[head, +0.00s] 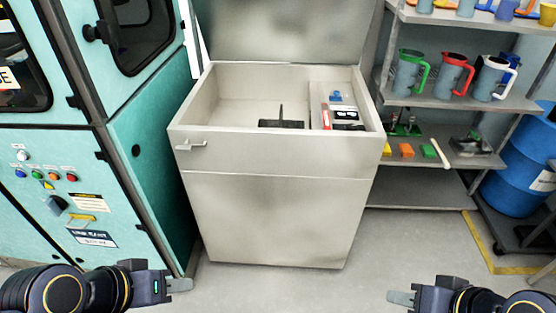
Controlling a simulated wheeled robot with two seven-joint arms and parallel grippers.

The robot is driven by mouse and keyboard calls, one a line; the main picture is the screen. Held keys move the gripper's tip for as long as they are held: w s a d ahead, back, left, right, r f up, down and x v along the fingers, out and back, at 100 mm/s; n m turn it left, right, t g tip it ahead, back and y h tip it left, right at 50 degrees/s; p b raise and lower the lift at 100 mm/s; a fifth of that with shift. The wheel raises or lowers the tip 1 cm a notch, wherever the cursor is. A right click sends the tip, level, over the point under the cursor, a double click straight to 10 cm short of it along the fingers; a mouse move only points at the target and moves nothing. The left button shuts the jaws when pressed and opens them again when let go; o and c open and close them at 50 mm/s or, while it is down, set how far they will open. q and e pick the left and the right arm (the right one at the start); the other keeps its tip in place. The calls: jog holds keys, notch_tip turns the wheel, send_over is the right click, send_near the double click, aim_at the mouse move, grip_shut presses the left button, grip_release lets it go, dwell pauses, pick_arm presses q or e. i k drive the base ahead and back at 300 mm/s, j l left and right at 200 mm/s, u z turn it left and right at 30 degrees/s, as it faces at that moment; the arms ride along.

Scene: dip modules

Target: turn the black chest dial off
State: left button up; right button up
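A grey metal chest (270,215) stands in the middle with its lid (290,30) raised. Inside it lies a flat black piece with a thin upright rod (281,123). To its right is a small compartment with a red strip (326,118), a blue part (336,97) and a black-and-white panel (347,115). I cannot tell which black part is the chest dial, or its setting. My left gripper (180,285) is low at the left, in front of the chest and apart from it. My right gripper (400,298) is low at the right, also apart. Their finger gaps do not show.
A teal cabinet (155,150) stands left of the chest, with buttons and a dark rotary knob (57,204) on its front. Shelves (465,100) with mugs and tools stand at the right, near a blue barrel (520,170). Floor (290,285) before the chest is clear.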

aim_at(350, 127)
jog(key=i+l+u, duration=0.2)
jog(key=i, duration=0.35)
jog(key=i+l+u, duration=0.2)
jog(key=i, duration=0.3)
jog(key=i+l+u, duration=0.2)
jog(key=i, duration=0.3)
